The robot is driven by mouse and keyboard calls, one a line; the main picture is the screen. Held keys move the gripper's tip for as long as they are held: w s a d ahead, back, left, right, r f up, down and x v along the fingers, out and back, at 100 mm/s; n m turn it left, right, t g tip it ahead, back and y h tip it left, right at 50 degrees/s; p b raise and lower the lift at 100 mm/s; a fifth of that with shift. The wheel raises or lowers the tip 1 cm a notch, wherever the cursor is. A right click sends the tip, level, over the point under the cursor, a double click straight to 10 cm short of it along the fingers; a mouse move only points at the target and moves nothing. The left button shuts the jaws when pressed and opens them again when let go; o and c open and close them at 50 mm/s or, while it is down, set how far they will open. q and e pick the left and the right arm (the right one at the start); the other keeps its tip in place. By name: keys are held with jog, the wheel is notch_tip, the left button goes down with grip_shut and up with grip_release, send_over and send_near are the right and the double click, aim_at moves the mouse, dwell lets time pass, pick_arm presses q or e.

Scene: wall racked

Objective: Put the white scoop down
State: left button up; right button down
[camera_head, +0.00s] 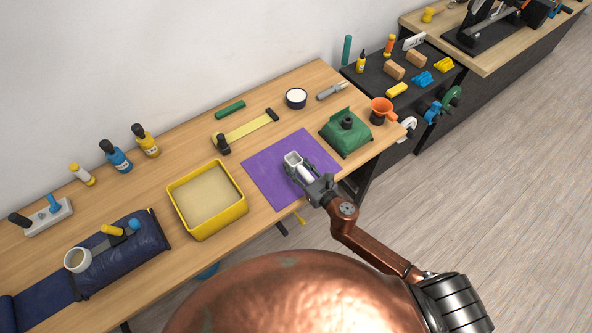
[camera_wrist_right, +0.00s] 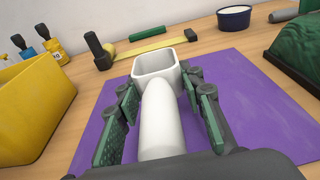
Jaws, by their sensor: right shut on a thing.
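The white scoop (camera_head: 292,158) is over the purple mat (camera_head: 264,178), bowl pointing away from me. My right gripper (camera_head: 304,176) is shut on its handle. In the right wrist view the scoop's square bowl (camera_wrist_right: 158,65) sits beyond the fingertips. Its rounded handle (camera_wrist_right: 160,120) lies between the green-padded fingers of the right gripper (camera_wrist_right: 160,98). The purple mat (camera_wrist_right: 240,95) spreads below and around it. I cannot tell whether the scoop touches the mat. My left gripper is not in view.
A yellow bin (camera_head: 241,209) stands left of the mat, and a green sandbag-like object (camera_head: 337,142) stands to its right. A yellow strip with dark ends (camera_head: 250,128) and a dark bowl (camera_head: 296,104) lie behind. The mat is bare around the scoop.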

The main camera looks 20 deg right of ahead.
aim_at(296, 170)
jog(key=shift+w+d+f, duration=0.1)
jog(key=shift+w+f, duration=0.1)
jog(key=shift+f, duration=0.05)
jog(key=f, duration=0.1)
jog(key=f+b, duration=0.1)
jog(key=f, duration=0.1)
jog(key=shift+w+d+f+b, duration=0.15)
jog(key=shift+w+f+b, duration=0.1)
jog(key=shift+w+b, duration=0.05)
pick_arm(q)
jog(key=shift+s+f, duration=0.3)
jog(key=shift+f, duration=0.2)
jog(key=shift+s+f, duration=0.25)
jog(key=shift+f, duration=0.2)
pick_arm(e)
jog(key=shift+f, duration=0.15)
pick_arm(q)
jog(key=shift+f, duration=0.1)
pick_arm(e)
jog(key=shift+f, duration=0.1)
jog(key=shift+f+b, duration=0.25)
jog(key=shift+b, duration=0.15)
jog(key=c, duration=1.7)
grip_release()
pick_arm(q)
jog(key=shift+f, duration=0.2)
pick_arm(e)
jog(key=o, duration=0.4)
jog(key=shift+f, duration=0.15)
